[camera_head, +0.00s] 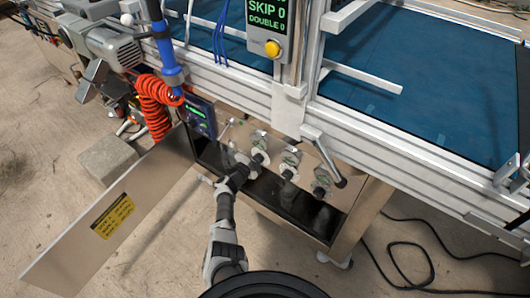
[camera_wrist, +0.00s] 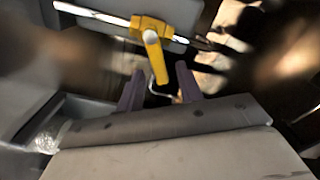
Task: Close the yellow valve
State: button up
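The yellow valve (camera_wrist: 152,30) shows in the wrist view at the top middle, on a thin metal pipe. Its yellow lever points down toward my gripper (camera_wrist: 160,72). My gripper is open, with its two dark fingers apart. The lever's lower end appears between or just beyond the fingertips; I cannot tell whether it touches them. I cannot make out the yellow valve in the head view.
The open cabinet door (camera_head: 95,230) with a yellow label stands to the left of my arm. A coiled red hose (camera_head: 153,100) hangs at the left. Black cable (camera_head: 425,255) lies on the floor at right.

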jog(key=shift+b+x, duration=0.7)
jog(key=shift+x, duration=0.8)
grip_shut()
